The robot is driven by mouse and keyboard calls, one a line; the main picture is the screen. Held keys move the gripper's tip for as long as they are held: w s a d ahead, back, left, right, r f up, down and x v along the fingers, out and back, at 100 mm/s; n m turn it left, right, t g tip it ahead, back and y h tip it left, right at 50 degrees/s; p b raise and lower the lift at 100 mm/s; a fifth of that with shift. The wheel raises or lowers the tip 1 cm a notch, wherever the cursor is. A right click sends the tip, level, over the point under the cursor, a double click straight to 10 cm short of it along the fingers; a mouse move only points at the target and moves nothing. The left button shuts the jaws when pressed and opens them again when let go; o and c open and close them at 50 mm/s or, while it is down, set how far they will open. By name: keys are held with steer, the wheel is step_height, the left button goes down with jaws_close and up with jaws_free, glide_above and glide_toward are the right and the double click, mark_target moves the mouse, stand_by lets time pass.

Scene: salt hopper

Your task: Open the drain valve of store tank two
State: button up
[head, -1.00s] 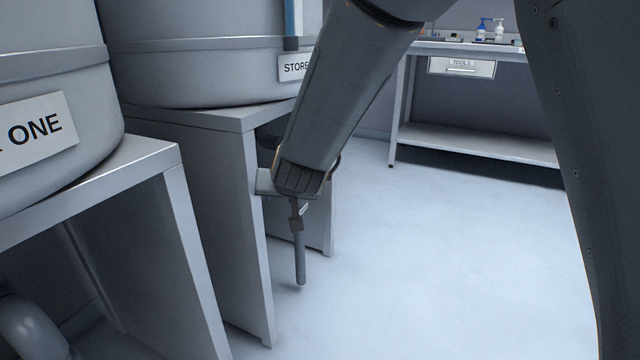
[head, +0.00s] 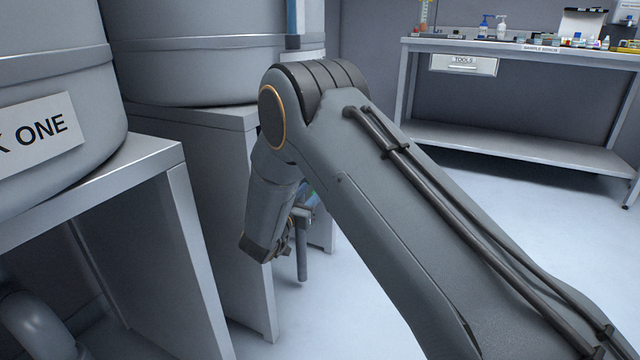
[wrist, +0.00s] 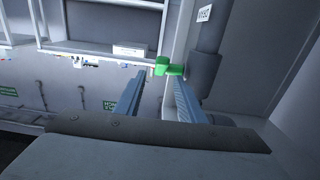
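Store tank two (head: 190,60) is the large grey tank on the second stand in the head view; my arm covers its label. A grey vertical drain pipe (head: 301,262) hangs beside that stand. In the wrist view a green valve handle (wrist: 168,68) sits by a dark grey pipe (wrist: 205,72) with a white tag. My gripper (wrist: 160,80) is open, with its two fingers apart. The handle shows at the fingertips, nearer the right finger; whether it touches cannot be told. In the head view my wrist hides most of the valve and gripper.
The tank marked ONE (head: 50,90) stands on its own stand (head: 150,165) at the left. The second stand's side panel (head: 215,200) is close to my wrist. A bench (head: 500,55) with bottles and a tools drawer is at the back right. The floor before it is clear.

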steer(key=b+x, duration=0.2)
steer(key=x, duration=0.5)
jaws_close()
